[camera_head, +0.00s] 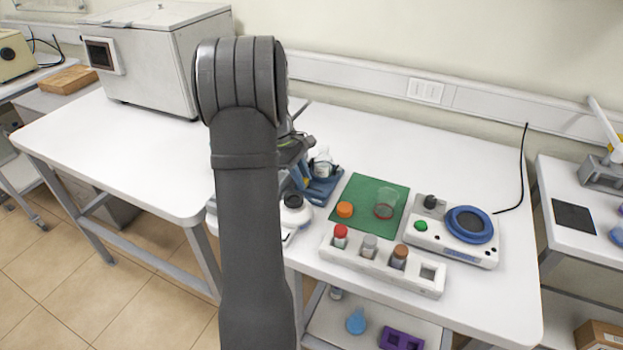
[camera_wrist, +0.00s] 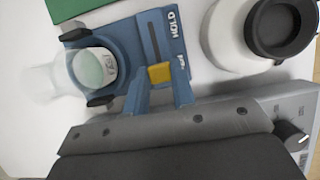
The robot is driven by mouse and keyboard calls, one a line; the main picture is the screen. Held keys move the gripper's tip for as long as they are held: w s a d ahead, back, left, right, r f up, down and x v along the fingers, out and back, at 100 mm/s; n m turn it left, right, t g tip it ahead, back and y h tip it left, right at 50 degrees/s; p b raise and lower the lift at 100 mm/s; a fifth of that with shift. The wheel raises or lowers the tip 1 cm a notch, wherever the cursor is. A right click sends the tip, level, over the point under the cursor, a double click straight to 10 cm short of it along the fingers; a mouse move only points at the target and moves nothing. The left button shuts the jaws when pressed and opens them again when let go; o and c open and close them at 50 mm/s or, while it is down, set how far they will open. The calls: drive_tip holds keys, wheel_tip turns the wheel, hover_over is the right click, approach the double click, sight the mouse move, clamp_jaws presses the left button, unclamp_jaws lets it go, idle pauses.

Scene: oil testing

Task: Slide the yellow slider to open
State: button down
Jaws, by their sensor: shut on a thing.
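The yellow slider (camera_wrist: 160,73) sits at the lower end of a dark slot on a blue holder (camera_wrist: 124,40) in the wrist view. "HOLD" lettering runs beside the slot. My gripper (camera_wrist: 161,86) is shut on the slider, one blue-grey finger on each side. A clear flask (camera_wrist: 45,80) with a label stands between two black clamp pads of the holder, at the left of the wrist view.
A white bottle with a black top (camera_wrist: 232,35) stands close right of the holder. A green mat (camera_head: 365,228), a white rack of vials (camera_head: 430,288) and a device with a blue ring (camera_head: 480,255) lie further right. The left tabletop (camera_head: 130,145) is clear.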

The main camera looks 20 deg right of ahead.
drive_tip(key=shift+w+a, duration=0.15)
drive_tip(key=shift+a, duration=0.05)
drive_tip(key=c, duration=1.2)
unclamp_jaws()
drive_tip(key=v, duration=1.7)
drive_tip(key=shift+r, duration=0.2)
drive_tip(key=x, duration=1.7)
drive_tip(key=shift+f, duration=0.2)
drive_tip(key=shift+d, duration=0.2)
drive_tip(key=shift+s+d, duration=0.1)
drive_tip(key=shift+s, duration=0.15)
